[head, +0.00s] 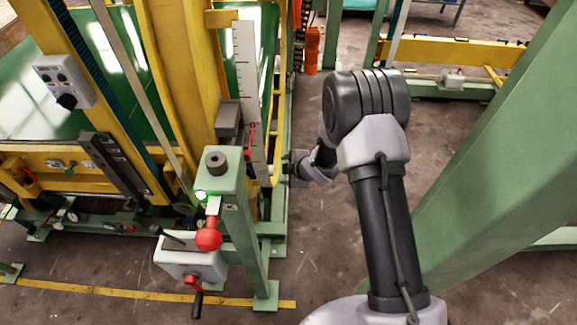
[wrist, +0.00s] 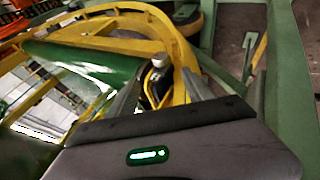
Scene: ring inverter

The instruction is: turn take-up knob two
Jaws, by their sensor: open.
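My gripper (head: 297,168) is open in the head view, to the right of a green post (head: 238,220). In the wrist view my gripper (wrist: 163,76) shows two grey fingers spread apart, with nothing clearly held. Beyond them is a small dark part with a pale cap (wrist: 160,62) on a yellow frame. Knob-like parts in the head view are a dark round cap (head: 215,161) on the post top, a red ball (head: 208,239) and a black knob (head: 67,101) on a grey box. No label shows which is take-up knob two.
Yellow machine uprights (head: 180,70) and a ruler (head: 246,90) rise on the left. A wide green beam (head: 510,150) slants at the right. Bare floor (head: 325,230) lies beside the post.

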